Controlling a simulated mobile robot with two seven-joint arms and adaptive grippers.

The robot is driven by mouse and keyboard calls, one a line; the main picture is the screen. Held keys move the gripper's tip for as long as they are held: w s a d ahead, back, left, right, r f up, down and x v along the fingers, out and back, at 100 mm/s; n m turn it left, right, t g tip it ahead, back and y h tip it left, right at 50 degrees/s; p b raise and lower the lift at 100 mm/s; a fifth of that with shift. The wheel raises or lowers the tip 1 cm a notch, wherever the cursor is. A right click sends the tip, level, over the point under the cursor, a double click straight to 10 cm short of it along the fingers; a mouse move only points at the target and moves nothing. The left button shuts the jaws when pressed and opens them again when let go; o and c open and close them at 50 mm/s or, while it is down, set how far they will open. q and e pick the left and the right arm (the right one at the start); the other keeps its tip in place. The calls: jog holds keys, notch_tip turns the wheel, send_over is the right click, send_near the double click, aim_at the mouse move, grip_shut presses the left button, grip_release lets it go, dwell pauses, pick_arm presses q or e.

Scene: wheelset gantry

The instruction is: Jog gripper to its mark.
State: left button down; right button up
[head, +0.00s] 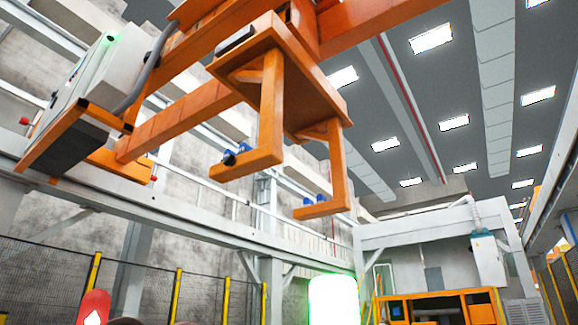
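The gantry gripper (270,85) is an orange frame hanging high under an orange beam. It has two L-shaped hooks, a nearer one (265,140) and a farther one (335,185). Small blue parts sit on the lower arms of both hooks. Nothing rests on the hooks. A bright white panel with a green glow (333,300) stands at the bottom, below and right of the hooks. I cannot tell where the mark is. Neither of my own grippers shows.
A grey rail girder (180,208) runs under the gantry carriage. A grey control box with a green lamp (95,80) is at upper left. Mesh fencing with yellow posts (177,290) lines the left. An orange machine (440,308) stands at lower right under a grey portal.

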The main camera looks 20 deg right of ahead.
grip_shut()
dwell(1.3)
